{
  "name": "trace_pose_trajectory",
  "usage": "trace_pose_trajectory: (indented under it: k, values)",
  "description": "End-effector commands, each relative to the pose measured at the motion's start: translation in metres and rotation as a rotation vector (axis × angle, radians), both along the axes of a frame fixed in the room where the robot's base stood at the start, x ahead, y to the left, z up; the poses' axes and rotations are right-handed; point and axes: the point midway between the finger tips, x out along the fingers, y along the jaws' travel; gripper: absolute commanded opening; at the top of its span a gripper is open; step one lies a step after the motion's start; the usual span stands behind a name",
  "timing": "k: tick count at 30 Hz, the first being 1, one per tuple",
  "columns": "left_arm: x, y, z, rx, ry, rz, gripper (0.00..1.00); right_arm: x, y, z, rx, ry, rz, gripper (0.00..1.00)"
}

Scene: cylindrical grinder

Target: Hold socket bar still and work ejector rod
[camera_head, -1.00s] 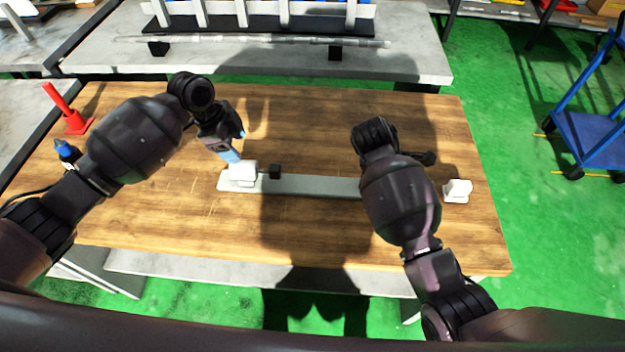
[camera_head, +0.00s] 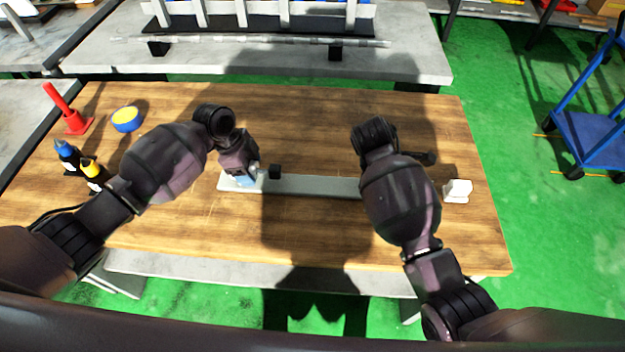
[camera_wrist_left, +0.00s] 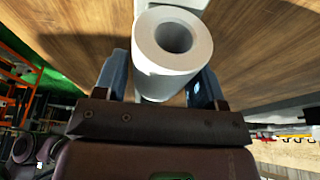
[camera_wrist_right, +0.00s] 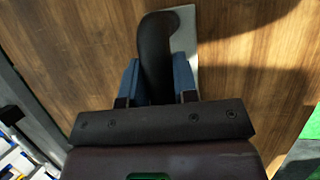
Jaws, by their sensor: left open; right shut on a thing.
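The pale socket bar (camera_head: 315,186) lies flat on the wooden table. A white hollow cylinder stands at its left end; the left wrist view shows this socket (camera_wrist_left: 165,60) with its round opening. My left gripper (camera_wrist_left: 160,85) is open, with blue fingers on either side of the socket; firm contact cannot be told. A black knob (camera_head: 275,172), perhaps the ejector rod's end, sits just right of the socket. My right gripper (camera_wrist_right: 157,85) is shut on a dark curved handle (camera_wrist_right: 155,45) above the bar's pale end; my right arm hides this spot in the head view.
A small white block (camera_head: 457,191) sits at the table's right side. Left are a red stand (camera_head: 76,122), a yellow-and-blue round tin (camera_head: 126,119) and bottles (camera_head: 92,172). The front and back middle of the wooden table (camera_head: 310,110) are clear.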

Motion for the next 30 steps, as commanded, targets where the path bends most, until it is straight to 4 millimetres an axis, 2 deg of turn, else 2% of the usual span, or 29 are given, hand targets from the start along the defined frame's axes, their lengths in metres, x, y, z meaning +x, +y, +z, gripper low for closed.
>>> trace_pose_trajectory:
  k: [6, 15, 23, 30]
  values:
    - [-0.0003, -0.0031, -0.0096, 0.001, 0.001, -0.001, 0.64, 0.0002, 0.0001, 0.0005, 0.000, -0.001, 0.000, 0.00]
    - [-0.0001, -0.0032, -0.0106, 0.001, 0.000, 0.000, 0.64, 0.0002, 0.0000, 0.0004, 0.000, -0.001, 0.000, 0.00]
    - [-0.0001, -0.0031, -0.0103, 0.001, 0.000, 0.000, 0.24, 0.0002, 0.0000, 0.0004, 0.000, -0.001, 0.000, 0.00]
    - [0.0000, -0.0066, -0.0101, 0.000, 0.000, -0.001, 0.24, 0.0002, 0.0000, 0.0004, 0.000, -0.001, -0.001, 0.00]
